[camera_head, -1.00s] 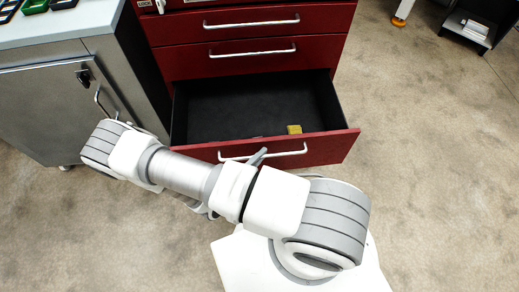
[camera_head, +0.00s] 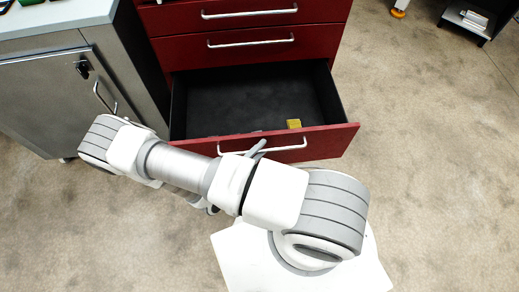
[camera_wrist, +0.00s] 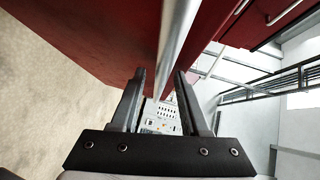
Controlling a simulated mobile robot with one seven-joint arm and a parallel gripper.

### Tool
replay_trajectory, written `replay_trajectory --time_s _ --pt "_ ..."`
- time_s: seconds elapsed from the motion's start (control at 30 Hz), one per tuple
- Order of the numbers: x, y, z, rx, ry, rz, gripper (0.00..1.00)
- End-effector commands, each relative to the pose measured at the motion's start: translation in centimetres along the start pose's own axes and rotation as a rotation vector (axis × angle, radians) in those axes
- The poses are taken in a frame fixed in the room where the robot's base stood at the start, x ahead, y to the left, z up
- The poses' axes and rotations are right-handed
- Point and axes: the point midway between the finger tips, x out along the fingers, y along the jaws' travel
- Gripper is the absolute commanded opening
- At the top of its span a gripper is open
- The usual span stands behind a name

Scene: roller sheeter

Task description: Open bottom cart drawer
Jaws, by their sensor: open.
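The red cart (camera_head: 240,52) stands at the top middle of the head view. Its bottom drawer (camera_head: 330,140) is pulled out, showing a black interior with a small yellow object (camera_head: 293,124) near the front. The drawer's silver bar handle (camera_head: 290,147) is partly hidden by my arm. My gripper is mostly hidden behind my arm in the head view. In the wrist view my gripper (camera_wrist: 160,78) is open, its two dark fingers on either side of the line of the silver handle bar (camera_wrist: 178,30). I cannot tell whether they touch it.
A grey metal cabinet (camera_head: 45,105) with a handle stands left of the cart, close to my arm's elbow. A dark shelf unit (camera_head: 468,18) is at the top right. The floor (camera_head: 440,190) on the right is clear.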

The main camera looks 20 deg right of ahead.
Motion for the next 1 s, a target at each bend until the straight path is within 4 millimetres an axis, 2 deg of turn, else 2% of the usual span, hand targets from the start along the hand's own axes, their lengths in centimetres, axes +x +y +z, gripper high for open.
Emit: replay_trajectory --time_s 0.23,0.37,0.8,1.0 --pt "-0.1 0.0 0.0 0.000 0.000 0.001 0.45" --pt "-1.2 0.0 0.0 0.001 -0.001 0.002 0.45" --pt "-9.9 -0.1 0.0 0.001 -0.003 0.002 0.45" --pt "-11.8 0.0 0.0 0.000 0.000 0.000 0.45"
